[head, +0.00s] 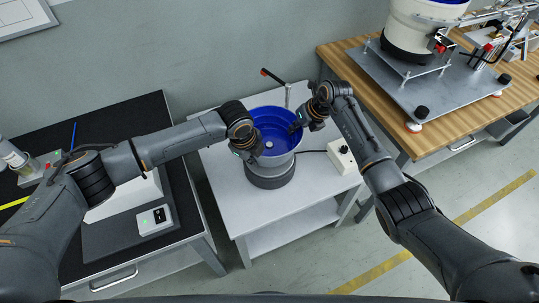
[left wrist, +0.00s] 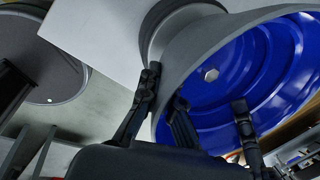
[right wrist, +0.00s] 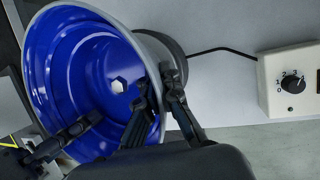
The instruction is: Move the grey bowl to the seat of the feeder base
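The grey bowl (head: 272,122), blue inside with a bolt head in its middle, is over a dark grey round feeder base (head: 270,178) on a white table. Whether it rests on the seat, which it hides, I cannot tell. My left gripper (head: 248,146) is at the bowl's left rim; in the left wrist view the bowl (left wrist: 245,80) has fingers both outside and inside its wall. My right gripper (head: 297,126) is at the right rim; in the right wrist view the bowl (right wrist: 95,60) also has fingers on both sides. Finger contact with the wall is unclear.
A control box (head: 343,157) with a knob stands right of the base, joined by a black cable. A post with a red-tipped arm (head: 274,76) rises behind the bowl. A black-topped bench (head: 95,258) is left, a wooden bench (head: 345,62) with another feeder right.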

